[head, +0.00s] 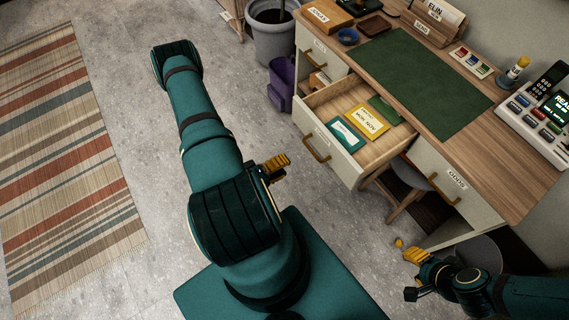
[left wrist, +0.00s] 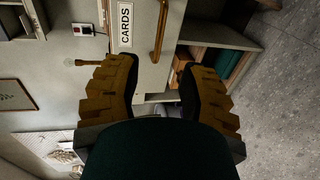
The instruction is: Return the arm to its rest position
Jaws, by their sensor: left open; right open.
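My left arm (head: 211,150) is teal and bends up through the middle of the head view. My left gripper (head: 275,167) shows only partly beside the arm, left of the desk and its open drawer. In the left wrist view its two yellow fingers stand apart (left wrist: 160,92) with nothing between them. A drawer front labelled CARDS (left wrist: 125,25) lies beyond them. My right gripper (head: 412,257) is at the lower right, in front of the desk, with yellow fingers and nothing visibly held. Its fingertips are small and partly hidden.
The wooden desk (head: 480,150) has a green mat (head: 424,82) on top. Its open drawer (head: 329,148) holds teal, yellow and green cards or packets. A stool (head: 408,175), a purple bin (head: 282,84) and a grey pot (head: 273,42) stand nearby. Floor and striped rug (head: 65,150) are clear at left.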

